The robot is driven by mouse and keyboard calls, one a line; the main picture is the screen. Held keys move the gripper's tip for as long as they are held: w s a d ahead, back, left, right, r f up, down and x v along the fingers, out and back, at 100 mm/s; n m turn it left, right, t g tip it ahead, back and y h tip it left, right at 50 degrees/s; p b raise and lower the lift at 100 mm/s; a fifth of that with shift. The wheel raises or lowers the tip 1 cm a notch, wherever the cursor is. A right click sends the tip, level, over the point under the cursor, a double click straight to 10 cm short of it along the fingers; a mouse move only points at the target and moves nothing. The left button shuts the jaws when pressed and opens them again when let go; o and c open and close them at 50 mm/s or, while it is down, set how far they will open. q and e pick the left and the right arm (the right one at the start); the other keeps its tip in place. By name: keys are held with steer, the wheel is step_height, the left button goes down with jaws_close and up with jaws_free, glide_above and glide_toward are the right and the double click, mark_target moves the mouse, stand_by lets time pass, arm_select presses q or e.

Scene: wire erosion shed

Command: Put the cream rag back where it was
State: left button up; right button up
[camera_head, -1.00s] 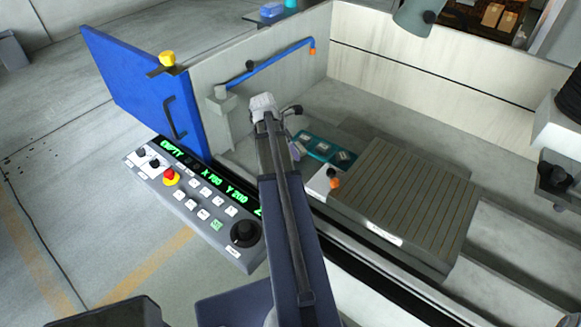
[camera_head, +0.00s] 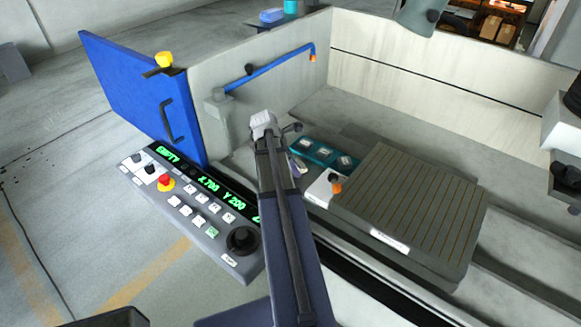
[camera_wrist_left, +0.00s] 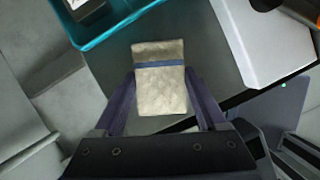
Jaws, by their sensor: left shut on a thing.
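The cream rag (camera_wrist_left: 160,88) is a quilted, folded piece with a blue band across it. It shows in the left wrist view, between the purple fingers of my left gripper (camera_wrist_left: 161,92), which is shut on it. In the head view my left arm hides the rag and most of the gripper; a bit of purple finger shows beside the teal tray (camera_head: 309,157). The tray's corner also shows at upper left in the left wrist view (camera_wrist_left: 88,42). The gap between the rag and the surface below cannot be told. My right gripper is not in view.
A slotted grey table (camera_head: 410,210) stands right of my arm, with a white block with an orange-tipped knob (camera_head: 322,188) at its left corner. The control panel (camera_head: 190,210) lies left. A blue door (camera_head: 140,95) stands open. A blue pipe (camera_head: 270,68) runs along the tank wall.

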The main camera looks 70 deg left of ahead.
arm_select(q)
steer(key=shift+f, duration=0.2)
steer(key=o, duration=1.1)
steer(key=shift+o, duration=0.2)
steer(key=shift+r, duration=0.15)
steer(key=shift+s+r+p, duration=0.1)
steer(key=shift+r+p, duration=0.35)
steer(key=shift+p, duration=0.05)
steer(key=p+v, duration=1)
steer(key=v, duration=0.1)
steer(key=shift+s, duration=0.1)
steer(key=shift+d, duration=0.1)
